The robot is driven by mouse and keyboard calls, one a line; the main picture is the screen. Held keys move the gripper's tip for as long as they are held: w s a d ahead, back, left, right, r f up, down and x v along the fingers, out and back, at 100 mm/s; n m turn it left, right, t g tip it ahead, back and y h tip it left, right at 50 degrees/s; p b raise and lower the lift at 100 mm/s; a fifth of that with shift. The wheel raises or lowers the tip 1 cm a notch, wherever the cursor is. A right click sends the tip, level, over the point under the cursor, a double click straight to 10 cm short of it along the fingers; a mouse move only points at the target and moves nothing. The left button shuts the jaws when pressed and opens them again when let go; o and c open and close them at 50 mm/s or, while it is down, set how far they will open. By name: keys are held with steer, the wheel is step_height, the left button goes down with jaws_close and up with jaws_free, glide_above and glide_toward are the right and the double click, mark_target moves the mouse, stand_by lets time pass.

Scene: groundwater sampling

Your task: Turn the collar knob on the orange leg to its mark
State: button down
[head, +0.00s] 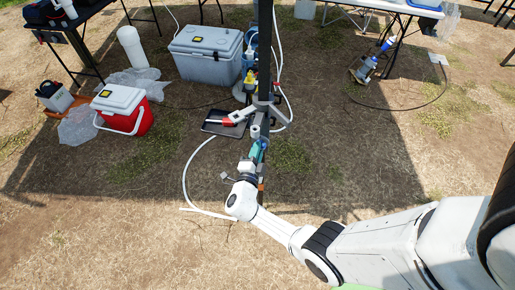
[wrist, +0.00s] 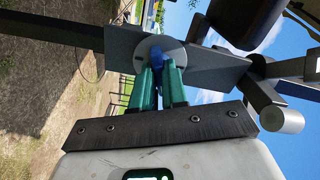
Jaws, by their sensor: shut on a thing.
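My gripper (wrist: 162,70) has two teal fingers, shut on a blue knob (wrist: 156,54) in the wrist view. Behind the knob are a pale round disc (wrist: 147,45) and a grey plate (wrist: 120,45) on a dark bar. The fingers hide much of the knob, and I cannot make out a mark. In the head view my gripper (head: 258,151) is at the lower part of a dark upright post (head: 265,60). A small orange patch (head: 261,186) shows just below it, partly behind my wrist.
A black tray (head: 213,128) with a red-handled tool lies left of the post. A white hose (head: 185,180) curves over the ground. A grey cooler (head: 207,65) and a red cooler (head: 125,108) stand farther back left. Open ground lies to the right.

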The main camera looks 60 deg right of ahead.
steer(key=n, duration=0.2)
steer(key=shift+w+a+n, duration=0.1)
steer(key=shift+n, duration=0.3)
stand_by(0.3)
steer(key=c, duration=1.1)
jaws_free()
